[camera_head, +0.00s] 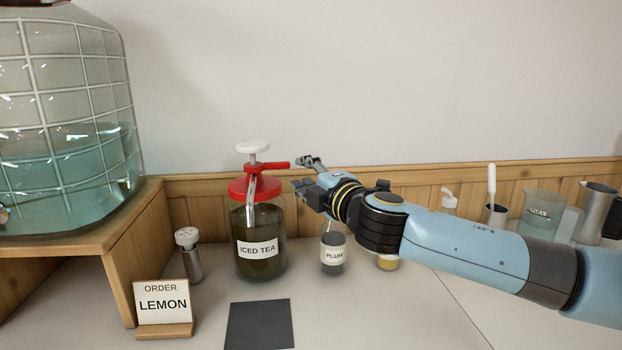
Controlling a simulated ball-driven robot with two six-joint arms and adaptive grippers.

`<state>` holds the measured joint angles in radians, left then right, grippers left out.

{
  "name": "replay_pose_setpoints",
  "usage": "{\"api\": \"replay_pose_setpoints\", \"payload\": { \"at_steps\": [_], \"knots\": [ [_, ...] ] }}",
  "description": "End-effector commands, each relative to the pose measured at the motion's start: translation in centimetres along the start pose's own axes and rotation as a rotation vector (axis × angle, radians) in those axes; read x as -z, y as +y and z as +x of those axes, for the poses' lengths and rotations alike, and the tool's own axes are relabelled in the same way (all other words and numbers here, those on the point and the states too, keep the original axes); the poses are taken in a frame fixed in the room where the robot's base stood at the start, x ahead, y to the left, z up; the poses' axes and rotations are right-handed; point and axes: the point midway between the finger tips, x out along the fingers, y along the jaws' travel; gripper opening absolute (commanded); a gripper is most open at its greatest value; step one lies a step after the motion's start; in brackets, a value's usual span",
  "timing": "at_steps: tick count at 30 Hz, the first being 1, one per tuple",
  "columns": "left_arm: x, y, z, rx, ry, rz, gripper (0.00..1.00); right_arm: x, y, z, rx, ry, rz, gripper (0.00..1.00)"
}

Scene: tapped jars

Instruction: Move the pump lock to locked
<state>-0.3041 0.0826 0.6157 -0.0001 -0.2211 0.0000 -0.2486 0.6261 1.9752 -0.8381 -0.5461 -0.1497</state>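The iced tea jar (260,262) stands upright on the counter and holds dark liquid. It has a red lid (240,188) and a white pump head (252,147) on top. A red lock lever (274,165) sticks out to the right from the pump's neck, just under the head. My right gripper (297,173) is open, its two fingers spread apart just right of the lever's tip. It appears empty, and I cannot tell whether it touches the lever. No lock marking is readable. My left gripper is not in view.
A plum jar (333,262) stands under my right arm, with a yellow-based item (387,262) partly hidden beside it. A shaker (189,256), a lemon order sign (163,305) and a dark mat (259,325) are nearby. A large caged tank (66,120) stands left on a wooden stand (140,235). Pitchers (595,212) stand right.

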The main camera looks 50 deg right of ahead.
Motion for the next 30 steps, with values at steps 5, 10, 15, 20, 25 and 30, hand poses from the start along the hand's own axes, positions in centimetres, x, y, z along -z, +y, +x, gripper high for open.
{"api": "replay_pose_setpoints", "payload": {
  "at_steps": [5,10,15,20,25,30],
  "knots": [
    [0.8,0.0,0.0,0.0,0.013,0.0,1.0,0.0,0.1,1.5,-0.002,0.0,0.002,0.31],
    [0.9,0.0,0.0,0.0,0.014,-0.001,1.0,0.0,0.1,2.8,-0.001,-0.001,0.002,0.31],
    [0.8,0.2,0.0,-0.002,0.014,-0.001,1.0,0.0,0.1,4.2,-0.001,-0.001,0.003,0.31],
    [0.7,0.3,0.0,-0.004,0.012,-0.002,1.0,0.0,0.0,5.1,0.0,0.001,0.001,0.31],
    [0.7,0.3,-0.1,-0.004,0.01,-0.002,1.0,0.0,0.1,5.4,0.0,0.0,0.001,0.31],
    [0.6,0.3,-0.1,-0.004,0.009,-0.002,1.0,0.0,0.1,5.7,0.0,0.0,0.001,0.31]
  ]
}}
